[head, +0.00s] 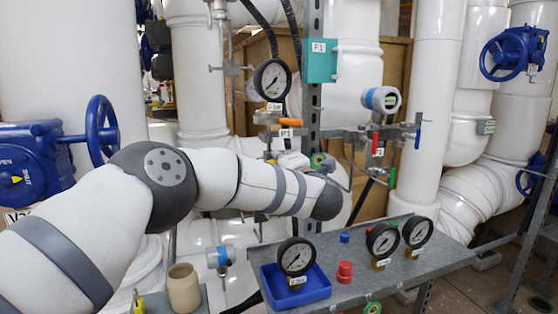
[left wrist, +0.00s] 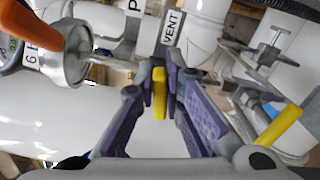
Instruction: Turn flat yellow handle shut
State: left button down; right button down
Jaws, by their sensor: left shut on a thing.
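The flat yellow handle (left wrist: 160,93) stands between the fingers of my left gripper (left wrist: 160,82) in the left wrist view. The purple-padded fingers are shut on it from both sides, near their tips. Its far end and its valve body are hidden by the fingers. In the head view my left arm reaches in from the left across the middle, and its wrist hides most of the gripper and the handle. My right gripper is not in view.
A VENT label (left wrist: 174,28) is just beyond the fingertips. An orange handle (left wrist: 32,32) is close at left, and another yellow lever (left wrist: 277,128) at right. Below the arm, a grey shelf (head: 345,292) holds gauges, a blue tray (head: 297,290) and a red part (head: 345,272).

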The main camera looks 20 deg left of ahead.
pick_arm(q)
jog(key=shift+f+m, duration=0.25)
jog(key=shift+m, duration=1.25)
jog(key=c, duration=1.7)
grip_release()
jog(key=v, duration=1.2)
